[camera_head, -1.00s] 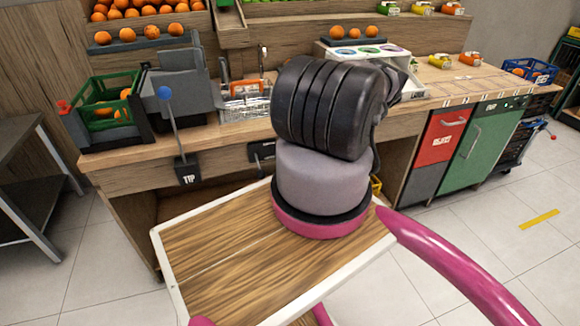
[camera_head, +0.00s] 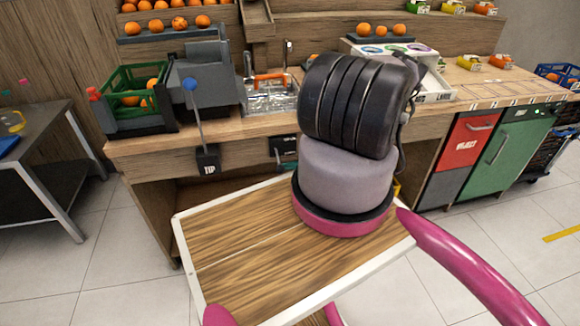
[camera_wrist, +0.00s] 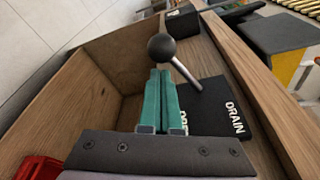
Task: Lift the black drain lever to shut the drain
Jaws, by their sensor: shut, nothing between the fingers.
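The black drain lever has a dark round knob (camera_wrist: 161,46) on a short metal rod, in the wrist view. The rod leads to a black plate lettered DRAIN (camera_wrist: 210,105) on the wooden counter front. My gripper (camera_wrist: 160,73) has teal fingers pressed together, with nothing between them. Its tips lie just below the knob in the picture, with the rod to their right; I cannot tell whether they touch. In the head view the DRAIN plate (camera_head: 283,147) shows beside my arm, which hides most of the gripper and the lever.
A TIP lever with a blue ball (camera_head: 190,85) stands left of the drain plate. A green crate of oranges (camera_head: 135,92) and a metal sink (camera_head: 270,97) are on the counter. A wooden panel (camera_wrist: 125,50) stands close left of my fingers.

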